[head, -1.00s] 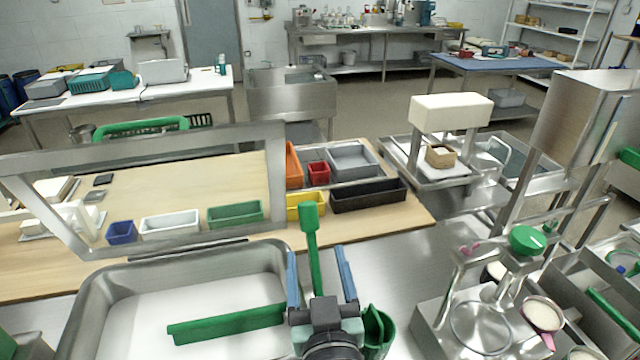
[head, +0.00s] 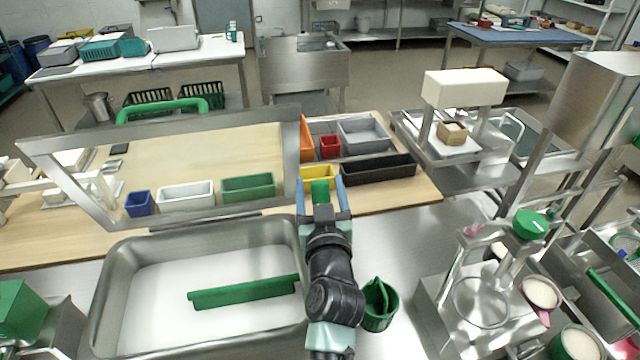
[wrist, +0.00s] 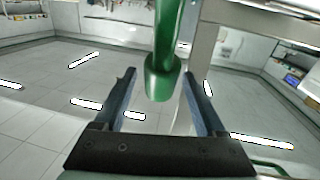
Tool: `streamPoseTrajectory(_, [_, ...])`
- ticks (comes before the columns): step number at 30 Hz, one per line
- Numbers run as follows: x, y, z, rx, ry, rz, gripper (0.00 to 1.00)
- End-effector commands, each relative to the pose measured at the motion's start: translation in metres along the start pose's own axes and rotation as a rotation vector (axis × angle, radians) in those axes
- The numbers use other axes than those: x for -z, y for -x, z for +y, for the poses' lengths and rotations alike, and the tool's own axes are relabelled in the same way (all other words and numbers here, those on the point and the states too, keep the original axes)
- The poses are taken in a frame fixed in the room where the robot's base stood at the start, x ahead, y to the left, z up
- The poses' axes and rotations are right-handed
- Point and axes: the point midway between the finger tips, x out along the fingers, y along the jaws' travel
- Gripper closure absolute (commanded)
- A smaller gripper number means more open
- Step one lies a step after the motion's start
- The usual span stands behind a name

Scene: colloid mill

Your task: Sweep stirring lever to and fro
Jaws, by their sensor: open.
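A green upright lever (head: 320,190), seemingly the stirring lever, shows its top just beyond the steel tray's right rim. My arm hides its lower part. My gripper (head: 321,184) is open, with one blue finger on each side of the lever in the head view. In the wrist view the lever's rounded green end (wrist: 160,82) stands between the open fingers (wrist: 159,72), with gaps on both sides. I see no finger touching it. A green bar (head: 243,291) lies in the steel tray (head: 117,262).
A tilted steel frame (head: 200,216) stands behind the tray. Small bins, including a yellow one (head: 318,172) and a black one (head: 378,168), sit beyond my gripper. A green cup (head: 378,308) stands right of my arm.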

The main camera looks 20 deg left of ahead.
Motion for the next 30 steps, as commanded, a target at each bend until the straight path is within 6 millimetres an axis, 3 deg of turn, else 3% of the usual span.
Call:
streamPoseTrajectory(8, [0.0004, -0.0014, -0.0001, 0.000, 0.000, 0.001, 0.27])
streamPoseTrajectory(21, [0.0002, -0.0011, 0.0000, 0.000, 0.000, 0.000, 1.00])
streamPoseTrajectory(30, [0.0000, -0.0011, -0.0001, 0.000, 0.000, 0.000, 1.00])
